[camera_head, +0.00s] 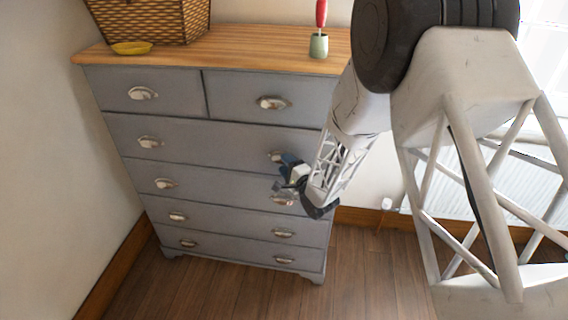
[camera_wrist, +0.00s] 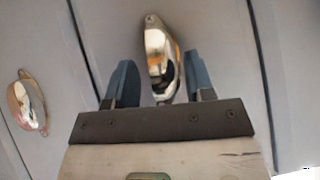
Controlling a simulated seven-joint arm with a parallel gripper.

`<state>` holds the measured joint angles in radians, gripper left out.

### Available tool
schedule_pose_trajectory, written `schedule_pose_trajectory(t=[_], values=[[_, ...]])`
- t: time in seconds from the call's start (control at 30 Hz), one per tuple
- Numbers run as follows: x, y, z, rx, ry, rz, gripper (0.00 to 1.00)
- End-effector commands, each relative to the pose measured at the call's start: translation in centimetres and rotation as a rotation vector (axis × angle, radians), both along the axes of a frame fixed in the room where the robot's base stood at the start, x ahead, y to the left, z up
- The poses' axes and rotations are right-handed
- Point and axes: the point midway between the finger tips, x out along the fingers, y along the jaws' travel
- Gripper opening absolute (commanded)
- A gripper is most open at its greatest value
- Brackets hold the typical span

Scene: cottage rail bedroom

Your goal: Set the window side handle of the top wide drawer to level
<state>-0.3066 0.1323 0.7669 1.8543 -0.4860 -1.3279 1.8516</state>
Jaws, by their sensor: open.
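The top wide drawer (camera_head: 205,135) is the grey drawer just below the two small top drawers. Its window side handle (camera_head: 274,157), a silvery cup pull, is partly hidden by my gripper (camera_head: 283,176) in the head view. In the wrist view this handle (camera_wrist: 158,55) lies between the two blue fingers of my gripper (camera_wrist: 162,80). The gripper is open, with a visible gap on each side of the handle. The handle runs roughly parallel to the drawer seams; a small tilt is hard to tell. The drawer looks closed.
The drawer's other handle (camera_head: 150,142) is at the left. A neighbouring drawer's handle (camera_wrist: 27,103) shows at the left of the wrist view.

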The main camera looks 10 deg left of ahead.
Motion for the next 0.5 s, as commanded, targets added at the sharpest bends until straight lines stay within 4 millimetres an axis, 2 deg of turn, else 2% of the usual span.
schedule_pose_trajectory(t=[0.2, 0.5], values=[[0.78, 0.84, 0.09, -0.001, 0.001, 0.001, 0.49], [0.85, 0.91, 0.1, -0.001, 0.001, 0.0, 0.49]])
